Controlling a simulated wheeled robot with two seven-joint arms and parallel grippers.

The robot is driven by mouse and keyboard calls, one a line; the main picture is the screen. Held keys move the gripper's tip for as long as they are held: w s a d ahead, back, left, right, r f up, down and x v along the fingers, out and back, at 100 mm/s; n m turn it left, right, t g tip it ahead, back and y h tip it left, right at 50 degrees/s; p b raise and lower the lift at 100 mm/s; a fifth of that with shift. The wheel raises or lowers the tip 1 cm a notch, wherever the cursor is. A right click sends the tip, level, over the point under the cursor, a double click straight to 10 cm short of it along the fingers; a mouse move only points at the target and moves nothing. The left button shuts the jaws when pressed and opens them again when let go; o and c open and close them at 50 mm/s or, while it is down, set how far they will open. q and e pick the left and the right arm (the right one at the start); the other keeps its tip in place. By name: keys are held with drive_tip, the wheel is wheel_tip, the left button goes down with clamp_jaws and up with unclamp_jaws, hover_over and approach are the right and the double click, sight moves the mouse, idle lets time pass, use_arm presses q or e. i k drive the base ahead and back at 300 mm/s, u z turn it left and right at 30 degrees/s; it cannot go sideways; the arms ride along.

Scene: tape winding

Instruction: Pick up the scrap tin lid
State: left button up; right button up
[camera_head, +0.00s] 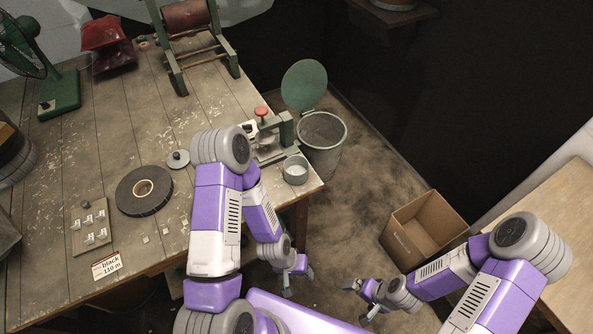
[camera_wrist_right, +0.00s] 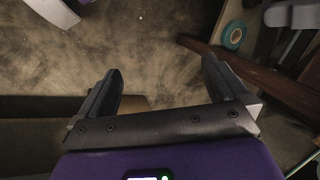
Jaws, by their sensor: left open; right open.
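A small round grey lid with a dark knob (camera_head: 178,159) lies on the wooden table, just left of my left arm in the head view. An open grey tin (camera_head: 295,171) stands at the table's right corner. My left gripper (camera_head: 299,281) is open and empty, low beyond the table's front edge and well away from the lid. My right gripper (camera_head: 358,303) is open and empty over the floor, further right. Its two fingers also show apart in the right wrist view (camera_wrist_right: 163,90), with nothing between them.
On the table (camera_head: 110,140) are a black tape roll (camera_head: 145,190), a small board with clips (camera_head: 90,226), a label card (camera_head: 107,266) and a green device with a red knob (camera_head: 262,112). A bin (camera_head: 322,131) and cardboard box (camera_head: 425,228) stand on the floor.

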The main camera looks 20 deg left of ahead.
sight(179, 158)
drive_tip(key=z, duration=0.35)
drive_tip(key=k, duration=0.25)
drive_tip(key=u, duration=1.95)
